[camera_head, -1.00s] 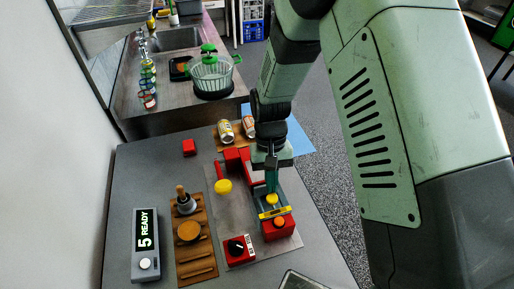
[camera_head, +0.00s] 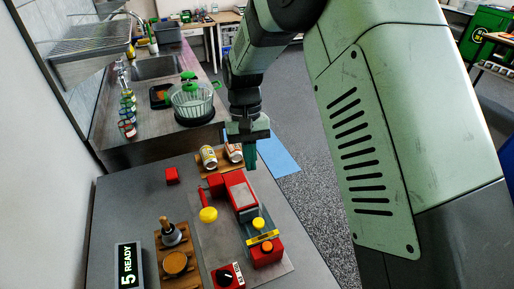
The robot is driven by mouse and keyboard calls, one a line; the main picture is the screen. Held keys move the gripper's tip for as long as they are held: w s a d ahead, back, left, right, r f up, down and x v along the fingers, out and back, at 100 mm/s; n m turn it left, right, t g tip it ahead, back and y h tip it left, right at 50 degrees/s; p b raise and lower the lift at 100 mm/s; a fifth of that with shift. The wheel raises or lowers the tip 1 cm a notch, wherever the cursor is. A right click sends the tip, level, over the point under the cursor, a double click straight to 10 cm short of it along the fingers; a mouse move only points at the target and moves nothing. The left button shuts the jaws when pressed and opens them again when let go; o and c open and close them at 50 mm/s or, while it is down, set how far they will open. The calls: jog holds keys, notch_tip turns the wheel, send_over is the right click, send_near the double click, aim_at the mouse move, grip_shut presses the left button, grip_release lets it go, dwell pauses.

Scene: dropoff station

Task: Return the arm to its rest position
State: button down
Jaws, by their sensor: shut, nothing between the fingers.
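My gripper (camera_head: 250,158) hangs below my green arm, above the far right part of the grey table (camera_head: 130,205). Its fingers are together and nothing is between them. It appears just beyond the red device (camera_head: 240,192) and beside two cans (camera_head: 221,155). The red device has a yellow knob (camera_head: 258,223) and an orange button (camera_head: 267,247) on its near part. The fingers look clear of the device.
A display reading "5 READY" (camera_head: 128,267) and a wooden board with a handled tool (camera_head: 170,230) stand at the near left. A sink counter with a glass pot (camera_head: 192,100) is behind.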

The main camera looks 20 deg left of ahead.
jog(key=s+d+r+m+t+y, duration=0.2)
jog(key=d+r+m+t, duration=0.15)
jog(key=d+r, duration=1.55)
jog(key=s+d+r+m+t, duration=0.1)
jog(key=s+d+r+t, duration=0.1)
jog(key=s+d, duration=0.4)
jog(key=s+d+r+m+t, duration=0.2)
jog(key=s+d+r+t, duration=0.1)
jog(key=s+d, duration=0.3)
jog(key=shift+s+d, duration=0.2)
jog(key=shift+s, duration=0.5)
